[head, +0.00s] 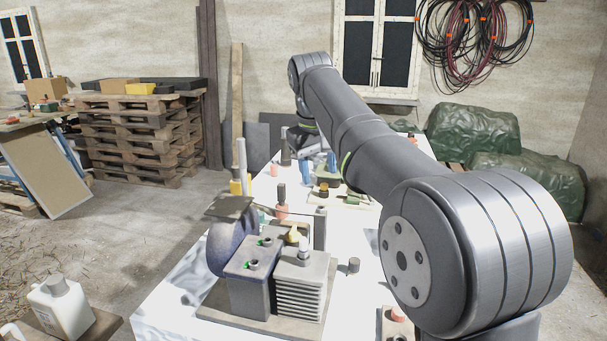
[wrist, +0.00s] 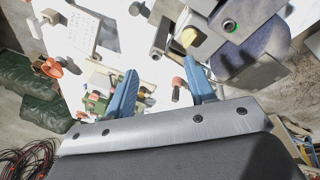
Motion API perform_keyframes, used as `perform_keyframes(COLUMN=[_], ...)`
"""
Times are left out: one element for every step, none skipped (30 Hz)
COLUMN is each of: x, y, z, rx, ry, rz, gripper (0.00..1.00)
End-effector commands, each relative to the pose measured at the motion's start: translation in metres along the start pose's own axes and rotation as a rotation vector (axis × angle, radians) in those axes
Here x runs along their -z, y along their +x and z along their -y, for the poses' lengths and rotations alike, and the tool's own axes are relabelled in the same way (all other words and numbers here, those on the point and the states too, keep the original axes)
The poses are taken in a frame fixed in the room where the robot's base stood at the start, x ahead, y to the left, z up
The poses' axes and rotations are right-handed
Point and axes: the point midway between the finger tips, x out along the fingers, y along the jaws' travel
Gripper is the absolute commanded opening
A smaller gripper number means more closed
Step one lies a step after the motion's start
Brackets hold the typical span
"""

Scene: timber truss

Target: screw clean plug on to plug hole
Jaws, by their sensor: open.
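A grey pump-like machine (head: 250,285) with a finned block stands on a base plate at the near end of the white table. I cannot tell surely which part is the clean plug; a small dark grey cylinder (head: 353,265) stands alone right of the machine. My gripper (wrist: 160,66) has two blue fingers, wide apart with nothing held between them. In the head view my gripper (head: 319,167) is beyond the machine, over the far half of the table, partly hidden by my arm.
A dark-topped pink part (head: 281,200) stands behind the machine. A tray (head: 345,198) with small parts lies under my arm. A pale upright rod (head: 242,160) rises behind the machine. A white jug (head: 62,308) stands at lower left. Bare table (head: 175,295) shows left of the machine.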

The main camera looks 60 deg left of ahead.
Motion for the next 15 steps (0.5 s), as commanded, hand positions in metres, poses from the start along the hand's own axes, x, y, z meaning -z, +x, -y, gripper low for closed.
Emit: perform_keyframes(x=[-0.006, -0.011, -0.016, -0.019, -0.022, -0.025, -0.026, -0.028, -0.029, -0.030, -0.030, -0.031, -0.032, -0.032, -0.034], y=[-0.005, -0.008, -0.011, -0.014, -0.016, -0.019, -0.020, -0.021, -0.021, -0.021, -0.019, -0.016, -0.013, -0.010, -0.004], z=[0.014, 0.021, 0.029, 0.035, 0.039, 0.043, 0.046, 0.048, 0.050, 0.051, 0.051, 0.052, 0.053, 0.053, 0.054], rx=[0.053, 0.084, 0.120, 0.142, 0.162, 0.182, 0.194, 0.203, 0.211, 0.215, 0.217, 0.217, 0.217, 0.217, 0.217], ry=[-0.046, -0.072, -0.104, -0.126, -0.144, -0.165, -0.176, -0.184, -0.192, -0.196, -0.198, -0.198, -0.198, -0.197, -0.197], rz=[0.040, 0.063, 0.090, 0.106, 0.119, 0.133, 0.141, 0.148, 0.154, 0.157, 0.158, 0.160, 0.160, 0.159, 0.161], gripper=[0.50, 0.50, 0.50, 0.50, 0.50, 0.50, 0.50, 0.50, 0.50, 0.50, 0.50, 0.50, 0.50, 0.50, 0.50])
